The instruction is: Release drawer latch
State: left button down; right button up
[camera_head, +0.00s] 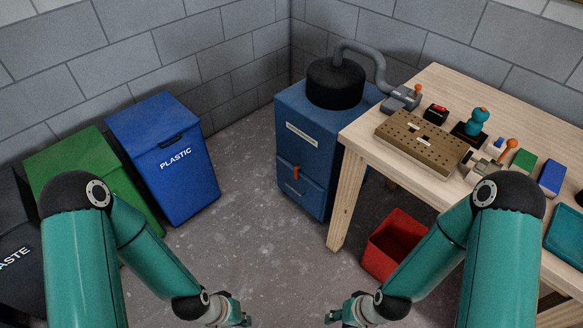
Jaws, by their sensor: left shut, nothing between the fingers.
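A blue cabinet (316,140) stands on the floor near the room's corner, left of the workbench. Its lower front has a drawer (309,195) that looks closed. An orange latch (296,172) sits upright at the drawer's upper edge. My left gripper (246,319) is low at the bottom edge, partly cut off; it is shut and empty, well in front of the cabinet. My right gripper (332,318) is also low at the bottom edge, apart from everything; its fingers are too small to judge. Neither gripper touches the latch.
A black round unit (336,84) with a grey hose (372,55) tops the cabinet. A wooden workbench (440,82) at right holds a perforated block (418,142) and several small fixtures. A red bin (380,262) stands below it. Blue (186,188) and green bins (75,160) stand left. The middle floor is clear.

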aim_at(296, 169)
jog(key=u, duration=0.05)
jog(key=i, duration=0.65)
jog(key=z, duration=0.15)
jog(key=k, duration=1.3)
jog(key=u, duration=0.35)
jog(key=i, duration=1.2)
jog(key=u, duration=0.5)
jog(key=i, duration=0.6)
